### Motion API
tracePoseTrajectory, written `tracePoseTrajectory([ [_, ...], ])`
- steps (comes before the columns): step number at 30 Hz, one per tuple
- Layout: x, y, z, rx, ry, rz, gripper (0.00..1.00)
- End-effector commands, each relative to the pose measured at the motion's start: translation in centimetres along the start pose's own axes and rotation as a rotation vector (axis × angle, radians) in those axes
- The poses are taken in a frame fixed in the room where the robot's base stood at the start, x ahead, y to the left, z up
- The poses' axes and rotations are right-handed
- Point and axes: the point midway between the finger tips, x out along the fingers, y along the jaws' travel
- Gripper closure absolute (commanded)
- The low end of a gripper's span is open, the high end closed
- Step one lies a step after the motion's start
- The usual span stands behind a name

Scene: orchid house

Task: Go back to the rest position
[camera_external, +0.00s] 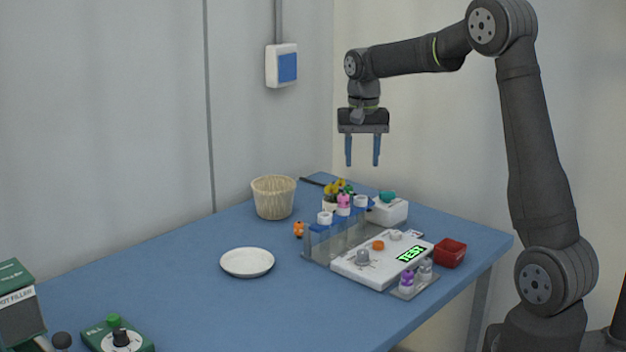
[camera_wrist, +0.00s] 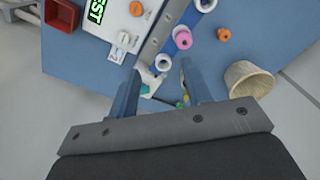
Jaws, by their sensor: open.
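My gripper (camera_external: 362,150) hangs in the air, pointing down, well above the back part of the blue table (camera_external: 190,285). Its two blue fingers are apart and nothing is between them. In the wrist view my gripper (camera_wrist: 155,88) also shows open, with the fingers reaching over the table's far end. A white device with a teal top (camera_external: 388,208) and a small pot of yellow flowers (camera_external: 335,192) stand on the table below it.
A rack (camera_external: 320,243) with tubes stands beside a white device with a green TEST display (camera_external: 411,254). A red bin (camera_external: 451,253), a wicker basket (camera_external: 273,197) and a white saucer (camera_external: 247,262) stand around them. A green-topped box (camera_external: 18,305) is at front left. The air around my arm is clear.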

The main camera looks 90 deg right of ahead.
Motion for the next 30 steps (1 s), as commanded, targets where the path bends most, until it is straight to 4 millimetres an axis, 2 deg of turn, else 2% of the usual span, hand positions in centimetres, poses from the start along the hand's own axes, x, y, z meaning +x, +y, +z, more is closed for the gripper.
tracePoseTrajectory([
  [7, -1.5, 3.3, 2.1, 0.002, 0.001, 0.0, 0.55],
  [9, -0.3, 1.6, 2.2, -0.004, -0.002, 0.001, 0.55],
  [21, 3.8, -5.3, 3.4, -0.003, -0.001, 0.001, 0.55],
  [27, 5.5, -8.1, 3.8, -0.002, -0.001, 0.001, 0.55],
  [30, 6.3, -8.4, 3.9, 0.0, -0.001, 0.001, 0.55],
])
